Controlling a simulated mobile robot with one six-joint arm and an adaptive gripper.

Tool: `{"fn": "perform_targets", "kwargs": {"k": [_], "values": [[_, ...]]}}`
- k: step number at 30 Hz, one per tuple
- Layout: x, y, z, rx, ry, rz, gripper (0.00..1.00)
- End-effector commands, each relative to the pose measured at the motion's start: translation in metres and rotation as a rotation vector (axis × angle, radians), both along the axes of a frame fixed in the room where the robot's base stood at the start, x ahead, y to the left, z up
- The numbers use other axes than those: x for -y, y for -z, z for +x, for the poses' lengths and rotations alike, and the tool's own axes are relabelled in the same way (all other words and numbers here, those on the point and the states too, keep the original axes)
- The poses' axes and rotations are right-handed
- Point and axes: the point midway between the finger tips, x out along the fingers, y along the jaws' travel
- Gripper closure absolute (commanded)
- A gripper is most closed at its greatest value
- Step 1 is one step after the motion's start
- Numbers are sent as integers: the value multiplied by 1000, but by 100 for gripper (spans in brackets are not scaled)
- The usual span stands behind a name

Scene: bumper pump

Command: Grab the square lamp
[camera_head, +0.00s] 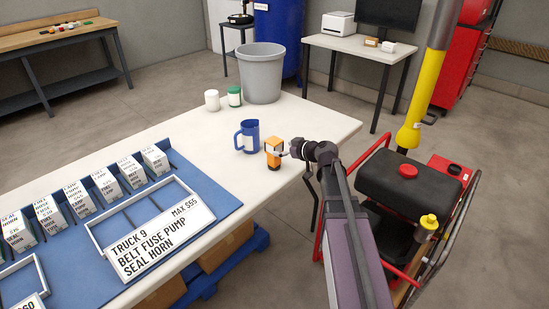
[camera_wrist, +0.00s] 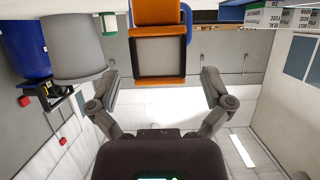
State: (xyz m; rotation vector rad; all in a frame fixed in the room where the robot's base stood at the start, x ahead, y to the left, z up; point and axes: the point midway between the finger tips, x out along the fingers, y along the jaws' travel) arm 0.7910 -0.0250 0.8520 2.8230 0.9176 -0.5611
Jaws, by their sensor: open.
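The square lamp (camera_head: 273,153) is a small orange block with a dark base, standing at the right edge of the white table. In the wrist view the orange lamp (camera_wrist: 158,25) shows a square grey face in a dark frame, upper middle. My gripper (camera_head: 288,152) is just right of it, at about its height. In the wrist view my gripper (camera_wrist: 161,80) has its two fingers spread wide, one on each side below the lamp, with nothing between the tips. Whether a finger touches the lamp cannot be told.
A blue mug (camera_head: 247,137) stands close to the lamp's left. A white can (camera_head: 212,100), a green-topped can (camera_head: 235,96) and a grey bin (camera_head: 262,74) are farther back. Labelled boxes and a framed sign (camera_head: 150,228) lie on a blue mat. A red-framed machine (camera_head: 408,185) stands right of my arm.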

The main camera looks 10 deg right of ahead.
Motion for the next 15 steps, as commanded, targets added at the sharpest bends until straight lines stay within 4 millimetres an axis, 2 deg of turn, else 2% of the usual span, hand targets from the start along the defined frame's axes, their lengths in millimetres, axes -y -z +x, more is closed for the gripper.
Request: {"fn": "perform_targets", "kwargs": {"k": [9,15], "values": [[-17,13,28,0,-2,1,0],[-26,18,38,0,-1,-1,0]]}}
